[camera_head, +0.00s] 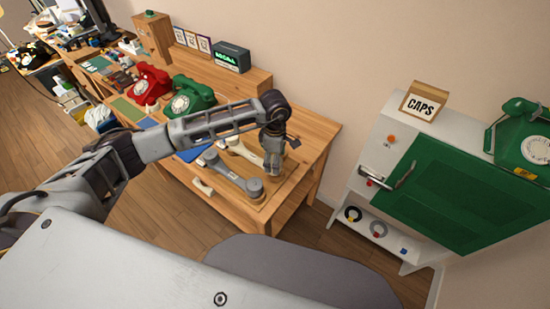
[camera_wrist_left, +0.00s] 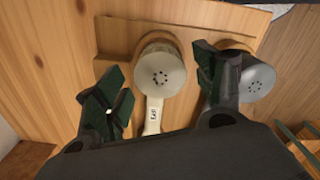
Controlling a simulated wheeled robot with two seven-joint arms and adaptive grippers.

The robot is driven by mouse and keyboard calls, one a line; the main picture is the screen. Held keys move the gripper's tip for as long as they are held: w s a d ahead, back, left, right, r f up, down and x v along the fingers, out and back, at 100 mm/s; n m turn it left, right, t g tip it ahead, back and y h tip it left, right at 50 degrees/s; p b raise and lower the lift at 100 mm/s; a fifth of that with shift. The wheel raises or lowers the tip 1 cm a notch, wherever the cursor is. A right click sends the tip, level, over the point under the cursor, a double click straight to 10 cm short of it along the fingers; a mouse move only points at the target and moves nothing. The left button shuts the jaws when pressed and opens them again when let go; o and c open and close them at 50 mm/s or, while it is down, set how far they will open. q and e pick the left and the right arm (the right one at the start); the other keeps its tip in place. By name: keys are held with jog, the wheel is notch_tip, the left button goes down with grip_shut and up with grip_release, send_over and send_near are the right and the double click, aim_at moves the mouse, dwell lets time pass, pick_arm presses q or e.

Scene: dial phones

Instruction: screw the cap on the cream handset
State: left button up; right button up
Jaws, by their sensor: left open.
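The cream handset (camera_head: 243,150) lies on a wooden board on the bench, its right end partly hidden by my left gripper (camera_head: 272,163). In the left wrist view its round perforated end (camera_wrist_left: 160,75) faces up, with a labelled handle (camera_wrist_left: 152,118) below. My left gripper (camera_wrist_left: 160,65) is open, one dark finger on each side of this end. I see a gap at the left finger; I cannot tell whether the right finger touches. Whether the perforated face is a separate cap, and how tight it is, cannot be told. My right gripper is out of view.
A grey handset (camera_head: 230,175) lies beside the cream one; its end (camera_wrist_left: 257,80) is close to my right-hand finger in the wrist view. Red (camera_head: 150,84) and green (camera_head: 192,96) phones stand farther back. A white cabinet with a green door (camera_head: 450,196) and a CAPS sign (camera_head: 423,103) stands right.

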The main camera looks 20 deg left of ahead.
pick_arm(q)
jog(key=shift+f, duration=0.25)
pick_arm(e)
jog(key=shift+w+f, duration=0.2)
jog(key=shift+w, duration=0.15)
pick_arm(q)
jog(key=shift+n, duration=0.4)
jog(key=shift+n+b, duration=0.6)
jog(key=shift+n, duration=1.6)
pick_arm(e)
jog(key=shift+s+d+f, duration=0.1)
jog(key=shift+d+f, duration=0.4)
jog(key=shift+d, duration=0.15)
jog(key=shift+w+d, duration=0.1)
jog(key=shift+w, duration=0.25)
pick_arm(q)
jog(key=shift+n, duration=0.3)
